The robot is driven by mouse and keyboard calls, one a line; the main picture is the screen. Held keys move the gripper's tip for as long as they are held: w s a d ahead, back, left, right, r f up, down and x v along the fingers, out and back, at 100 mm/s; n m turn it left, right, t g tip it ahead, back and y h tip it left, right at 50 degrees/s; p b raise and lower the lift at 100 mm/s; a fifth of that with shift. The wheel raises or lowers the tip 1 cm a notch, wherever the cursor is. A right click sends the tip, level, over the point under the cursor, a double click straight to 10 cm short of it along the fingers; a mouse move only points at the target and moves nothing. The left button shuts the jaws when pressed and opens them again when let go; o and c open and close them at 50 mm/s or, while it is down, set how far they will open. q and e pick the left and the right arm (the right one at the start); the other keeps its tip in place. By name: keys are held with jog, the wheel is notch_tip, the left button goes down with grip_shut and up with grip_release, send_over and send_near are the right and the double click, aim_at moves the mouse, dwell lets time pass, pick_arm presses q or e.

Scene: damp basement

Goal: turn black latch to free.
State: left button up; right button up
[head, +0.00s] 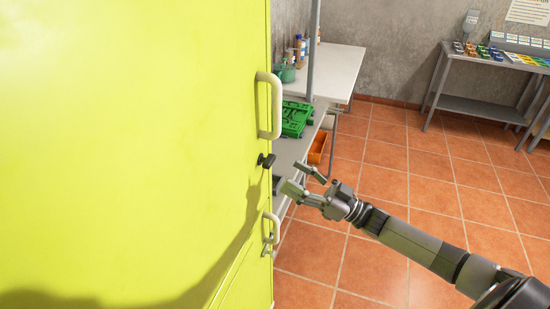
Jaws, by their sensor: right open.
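The black latch (267,160) sits near the right edge of the yellow-green door (130,130), between an upper pale handle (274,105) and a lower pale handle (273,229). My right gripper (294,176) reaches in from the lower right. It is open and empty, with its fingers pointing left toward the door. It is a little to the right of and below the latch, with a gap between them in the picture. My left gripper is not in view.
Behind the door edge is a bench with a green case (296,117) and bottles (300,48). An orange bin (318,148) is below. A grey table (480,95) stands at the back right. The tiled floor (390,160) between is clear.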

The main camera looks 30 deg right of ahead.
aim_at(273, 163)
jog(key=p+x, duration=0.2)
jog(key=x, duration=0.4)
jog(key=shift+w+a, duration=0.15)
jog(key=shift+w, duration=0.1)
jog(key=c, duration=1.2)
jog(key=shift+o, duration=0.2)
